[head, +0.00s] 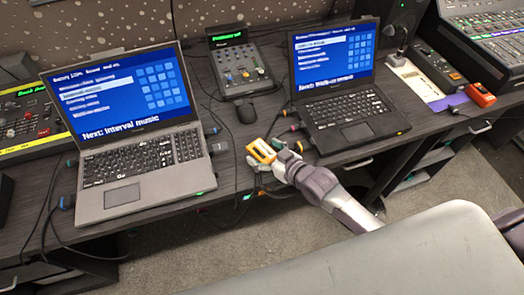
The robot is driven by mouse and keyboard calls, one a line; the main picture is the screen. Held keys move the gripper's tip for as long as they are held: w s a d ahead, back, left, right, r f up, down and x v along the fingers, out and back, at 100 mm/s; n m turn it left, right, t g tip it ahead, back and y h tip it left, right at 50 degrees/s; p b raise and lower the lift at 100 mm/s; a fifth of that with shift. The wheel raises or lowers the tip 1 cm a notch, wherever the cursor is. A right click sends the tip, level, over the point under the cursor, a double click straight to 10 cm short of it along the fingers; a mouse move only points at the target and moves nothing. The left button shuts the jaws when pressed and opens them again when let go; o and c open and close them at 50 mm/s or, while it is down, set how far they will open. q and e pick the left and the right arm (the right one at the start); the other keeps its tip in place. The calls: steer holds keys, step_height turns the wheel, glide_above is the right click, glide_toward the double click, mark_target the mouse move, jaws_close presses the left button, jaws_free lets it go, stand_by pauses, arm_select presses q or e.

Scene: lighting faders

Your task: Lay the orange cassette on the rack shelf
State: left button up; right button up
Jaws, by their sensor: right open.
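The orange cassette (262,150), with a pale label, is near the front edge of the desk between the two laptops. My right gripper (265,158) is open, with its fingers around or just over the cassette. I cannot tell whether the fingers touch it or whether it still rests on the desk. Open shelving (410,181) shows under the desk at the right, with green-edged items in it. I cannot tell for sure that this is the rack shelf. My left gripper is not in view.
A grey laptop (133,120) stands at left and a black laptop (343,90) at right of the gripper. A small mixer (240,72), a mouse (245,111) and loose cables lie between them. An orange-red device (481,95) lies far right. Grey carpet (285,235) is clear below.

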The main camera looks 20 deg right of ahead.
mark_target(265, 153)
steer(key=c, duration=1.4)
steer(key=shift+o, duration=0.2)
steer(key=shift+r, duration=0.1)
steer(key=shift+r, duration=0.5)
step_height(265, 153, up, 3)
steer(key=shift+f, duration=0.1)
steer(key=s+d+r, duration=0.2)
steer(key=d, duration=0.1)
steer(key=s+d+r, duration=0.2)
steer(key=d, duration=0.1)
steer(key=s+d+r, duration=0.2)
steer(key=d+r, duration=0.1)
steer(key=d, duration=0.1)
steer(key=shift+m+t+h, duration=0.4)
steer(key=shift+m+h, duration=0.2)
steer(key=shift+h, duration=0.1)
steer(key=a, duration=0.1)
steer(key=a+r, duration=0.1)
steer(key=a, duration=0.1)
steer(key=a+r, duration=0.1)
steer(key=shift+w+a+r, duration=0.1)
steer(key=shift+w+a, duration=0.05)
steer(key=shift+a, duration=0.05)
step_height(265, 153, up, 7)
steer(key=a+m+h, duration=0.1)
steer(key=m+h, duration=0.2)
steer(key=h, duration=0.1)
steer(key=shift+s+a+f+m+t+h, duration=0.2)
steer(key=shift+s+a+m+t+h, duration=0.1)
steer(key=shift+m, duration=0.1)
